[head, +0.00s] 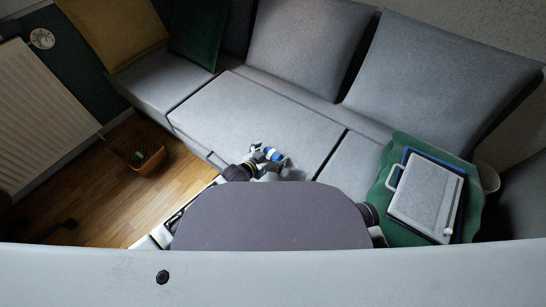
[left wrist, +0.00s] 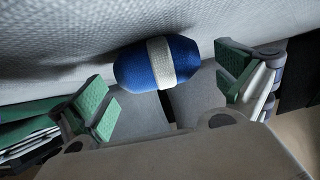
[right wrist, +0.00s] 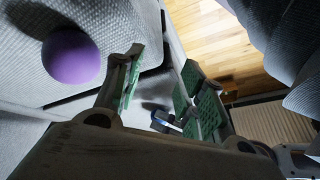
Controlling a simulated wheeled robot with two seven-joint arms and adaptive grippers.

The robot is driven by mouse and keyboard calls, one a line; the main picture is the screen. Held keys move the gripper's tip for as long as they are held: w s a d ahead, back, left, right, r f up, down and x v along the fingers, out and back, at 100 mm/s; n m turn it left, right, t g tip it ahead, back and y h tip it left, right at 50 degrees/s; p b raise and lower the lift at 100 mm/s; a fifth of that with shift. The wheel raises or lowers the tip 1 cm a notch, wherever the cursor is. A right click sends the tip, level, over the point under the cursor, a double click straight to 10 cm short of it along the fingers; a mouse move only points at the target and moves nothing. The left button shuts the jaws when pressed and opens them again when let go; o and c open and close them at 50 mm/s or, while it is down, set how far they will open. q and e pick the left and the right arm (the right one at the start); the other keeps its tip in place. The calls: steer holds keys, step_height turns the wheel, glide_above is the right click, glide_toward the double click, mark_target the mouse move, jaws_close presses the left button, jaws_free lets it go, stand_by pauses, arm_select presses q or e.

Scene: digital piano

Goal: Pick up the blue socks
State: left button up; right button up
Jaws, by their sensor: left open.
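The blue socks are a rolled bundle with a white band (left wrist: 135,68), lying on the grey sofa seat. In the head view the socks (head: 273,154) are near the front edge of the middle seat. My left gripper (head: 267,158) is at the socks. In the left wrist view my left gripper (left wrist: 165,95) is open, with the bundle ahead of and between its green-padded fingers. The fingers show no clear contact with it.
A purple ball (right wrist: 70,55) is beside my right gripper. A wicker basket (head: 148,165) stands on the wooden floor at left, near a radiator (head: 40,110).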

mark_target(271, 155)
stand_by(0.5)
arm_select(q)
steer(key=c, duration=1)
steer(key=shift+c, duration=0.2)
steer(key=shift+r, duration=0.45)
step_height(271, 155, up, 8)
steer(key=p, duration=0.3)
steer(key=shift+d+f+p, duration=0.1)
steer(key=shift+f+p, duration=0.1)
steer(key=shift+p, duration=0.2)
steer(key=shift+r, duration=0.75)
arm_select(e)
step_height(271, 155, up, 8)
steer(key=s+d+g+h, duration=0.1)
steer(key=d, duration=0.1)
steer(key=shift+d, duration=0.3)
steer(key=shift+f, duration=0.15)
